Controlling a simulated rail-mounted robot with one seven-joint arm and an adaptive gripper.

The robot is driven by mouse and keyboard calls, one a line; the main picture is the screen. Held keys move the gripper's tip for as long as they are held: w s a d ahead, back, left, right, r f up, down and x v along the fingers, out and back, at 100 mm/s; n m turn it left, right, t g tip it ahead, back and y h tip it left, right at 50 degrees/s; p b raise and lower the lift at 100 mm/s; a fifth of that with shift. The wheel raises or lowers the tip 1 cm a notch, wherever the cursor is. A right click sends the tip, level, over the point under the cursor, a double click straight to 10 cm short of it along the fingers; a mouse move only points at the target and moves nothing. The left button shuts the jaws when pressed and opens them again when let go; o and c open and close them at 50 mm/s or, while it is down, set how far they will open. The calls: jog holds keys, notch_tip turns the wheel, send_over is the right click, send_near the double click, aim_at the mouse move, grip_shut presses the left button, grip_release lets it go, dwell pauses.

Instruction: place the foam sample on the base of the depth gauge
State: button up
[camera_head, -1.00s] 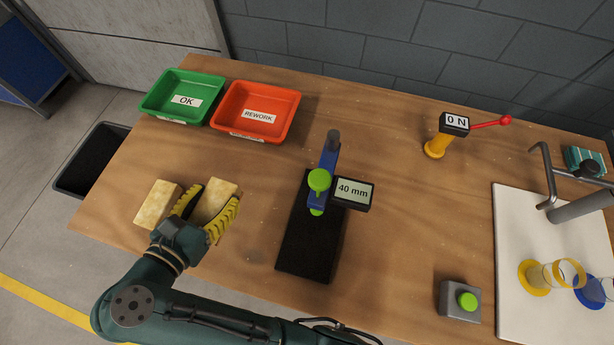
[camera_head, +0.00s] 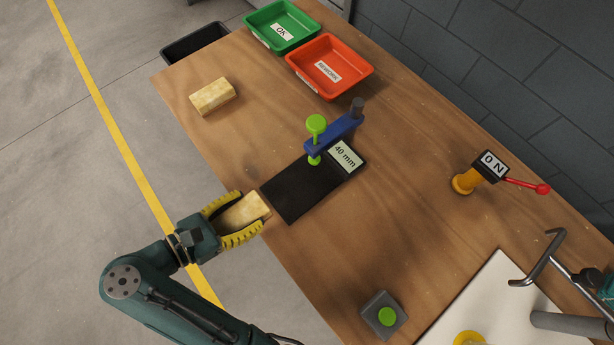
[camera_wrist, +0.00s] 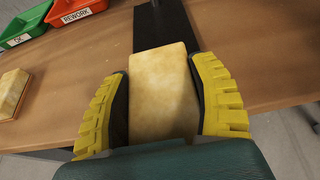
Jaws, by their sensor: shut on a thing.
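My gripper (camera_head: 234,216), with yellow ribbed fingers, is shut on a pale yellow foam sample (camera_head: 245,212) at the table's near edge. In the wrist view the held foam sample (camera_wrist: 163,92) fills the space between both fingers. The depth gauge has a flat black base (camera_head: 297,192), a blue arm (camera_head: 338,132), a green knob (camera_head: 317,123) and a display reading 40 mm (camera_head: 346,156). The held sample is just short of the base's near end in the head view. The wrist view shows the base (camera_wrist: 150,30) straight beyond the sample. The base looks bare.
A second foam block (camera_head: 212,97) lies on the table at the upper left. Green OK (camera_head: 268,40) and orange REWORK (camera_head: 309,84) trays stand at the back. A button box (camera_head: 384,314) and a yellow 0 N force gauge (camera_head: 467,182) stand to the right.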

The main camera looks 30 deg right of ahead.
jog(key=w+d, duration=0.1)
jog(key=d, duration=0.4)
jog(key=w+d, duration=0.1)
jog(key=d, duration=0.4)
jog(key=w+d+b, duration=0.1)
jog(key=d, duration=0.4)
jog(key=shift+d, duration=0.2)
jog(key=shift+d+f, duration=0.15)
jog(key=shift+f, duration=0.2)
jog(key=shift+f+b, duration=0.8)
jog(key=shift+f, duration=0.6)
jog(key=shift+f, duration=0.2)
jog(key=o, duration=1.2)
